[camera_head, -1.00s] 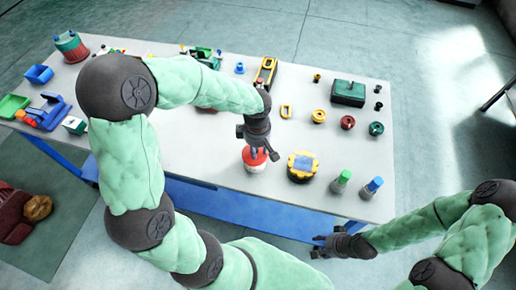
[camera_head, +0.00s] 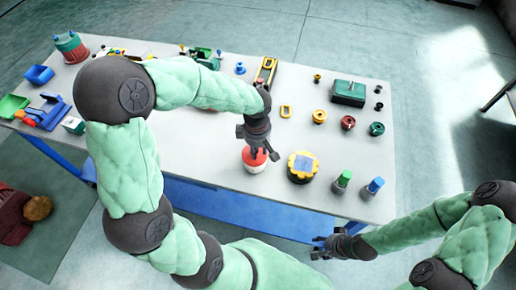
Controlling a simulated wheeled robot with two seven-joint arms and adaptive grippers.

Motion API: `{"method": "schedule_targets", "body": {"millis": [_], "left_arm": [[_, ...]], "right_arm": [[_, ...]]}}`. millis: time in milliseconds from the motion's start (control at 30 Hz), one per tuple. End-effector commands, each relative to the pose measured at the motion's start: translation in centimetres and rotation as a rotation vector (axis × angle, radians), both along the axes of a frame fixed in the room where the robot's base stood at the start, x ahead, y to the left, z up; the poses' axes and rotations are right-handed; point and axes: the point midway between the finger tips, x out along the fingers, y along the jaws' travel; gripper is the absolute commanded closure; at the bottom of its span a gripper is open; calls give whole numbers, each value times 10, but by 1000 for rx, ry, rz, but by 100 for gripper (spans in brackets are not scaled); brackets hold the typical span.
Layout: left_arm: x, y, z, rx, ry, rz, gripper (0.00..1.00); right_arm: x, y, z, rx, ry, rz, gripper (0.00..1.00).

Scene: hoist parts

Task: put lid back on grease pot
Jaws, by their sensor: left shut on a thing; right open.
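The grease pot (camera_head: 256,168) is a small white pot near the front edge of the table. A red lid (camera_head: 251,158) sits at the top of the pot. My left gripper (camera_head: 259,152) comes down from above and is shut on the red lid; its fingers hide part of it. I cannot tell whether the lid is fully seated or slightly raised. My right gripper (camera_head: 322,247) is open and empty, off the front of the table at the lower right.
A yellow-and-black round part with a blue top (camera_head: 303,167) stands just right of the pot. Green-capped (camera_head: 342,181) and blue-capped (camera_head: 374,187) bottles stand farther right. A dark green box (camera_head: 348,92) and several small ring parts lie behind. The table (camera_head: 190,150) is clear left of the pot.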

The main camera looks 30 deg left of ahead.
Motion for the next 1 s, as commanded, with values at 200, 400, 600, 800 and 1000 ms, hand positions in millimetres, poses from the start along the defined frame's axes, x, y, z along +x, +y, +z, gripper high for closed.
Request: {"method": "schedule_targets", "body": {"millis": [200, 400, 600, 800, 1000], "left_arm": [[0, 0, 0, 0, 0, 0, 100], [0, 0, 0, 0, 0, 0, 100], [0, 0, -2, 0, 0, 0, 100], [0, 0, -4, 0, 0, 0, 100], [0, 0, -3, 0, 0, 0, 100]], "right_arm": [[0, 0, 0, 0, 0, 0, 48], [0, 0, -1, 0, 0, 0, 48], [0, 0, -4, 0, 0, 0, 48], [0, 0, -7, 0, 0, 0, 48], [0, 0, -7, 0, 0, 0, 48]]}}
